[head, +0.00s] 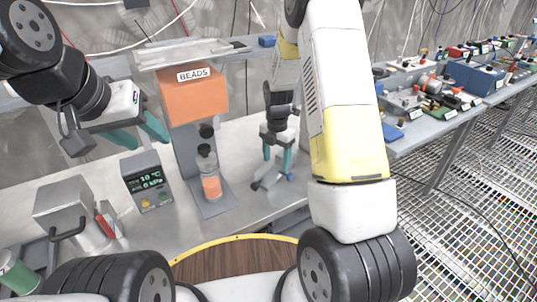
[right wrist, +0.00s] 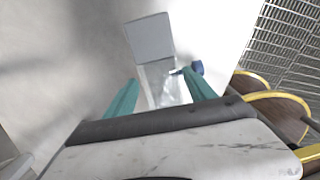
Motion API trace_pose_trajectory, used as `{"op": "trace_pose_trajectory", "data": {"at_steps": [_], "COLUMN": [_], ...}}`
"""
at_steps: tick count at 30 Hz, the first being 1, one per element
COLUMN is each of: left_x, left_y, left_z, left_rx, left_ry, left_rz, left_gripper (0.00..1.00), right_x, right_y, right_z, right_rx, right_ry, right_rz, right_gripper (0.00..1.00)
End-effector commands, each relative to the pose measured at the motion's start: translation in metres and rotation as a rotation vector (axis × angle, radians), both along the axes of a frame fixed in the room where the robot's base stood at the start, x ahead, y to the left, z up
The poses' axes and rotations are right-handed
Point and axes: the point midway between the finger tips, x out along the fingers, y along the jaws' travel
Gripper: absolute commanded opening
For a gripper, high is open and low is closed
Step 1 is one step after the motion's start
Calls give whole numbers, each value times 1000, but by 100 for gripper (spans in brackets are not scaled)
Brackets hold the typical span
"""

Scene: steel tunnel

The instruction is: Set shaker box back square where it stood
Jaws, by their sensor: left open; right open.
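Nothing is labelled as the shaker box. A small grey object with a blue knob (head: 268,182) stands on the steel bench below my right gripper (head: 279,155). In the right wrist view a grey block (right wrist: 150,38) with a paler part and a blue knob (right wrist: 197,68) shows between and beyond the open teal fingers; I cannot tell whether it is the shaker box or whether the fingers touch it. My right gripper points down, open and empty. My left gripper (head: 138,133) is open and empty, left of the orange BEADS hopper (head: 195,97), above the display box.
A display box (head: 147,182) and a grey box with a handle (head: 65,203) stand at the left. A bottle with orange contents (head: 210,180) stands under the hopper. A green can (head: 17,272) is at the front left. Bare bench (head: 240,135) lies right of the hopper.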

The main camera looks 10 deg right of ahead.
Motion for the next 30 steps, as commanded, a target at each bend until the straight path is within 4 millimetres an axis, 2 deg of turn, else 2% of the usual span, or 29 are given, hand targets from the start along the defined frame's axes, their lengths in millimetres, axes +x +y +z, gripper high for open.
{"op": "trace_pose_trajectory", "data": {"at_steps": [3,10,18,20,30], "left_x": [0,0,0,0,0], "left_y": [0,0,0,0,0], "left_z": [0,0,0,0,0], "left_rx": [0,0,0,0,0], "left_ry": [0,0,0,0,0], "left_rz": [0,0,0,0,0], "left_gripper": [48,48,48,48,48], "right_x": [0,0,0,0,0], "right_y": [0,0,0,0,0], "right_z": [-9,-10,-9,-9,-8], "right_rx": [1,1,1,1,1], "right_ry": [-1,-1,-1,-1,-3], "right_rz": [-1,-2,-2,-2,-2], "right_gripper": [64,64,11,0,0]}}
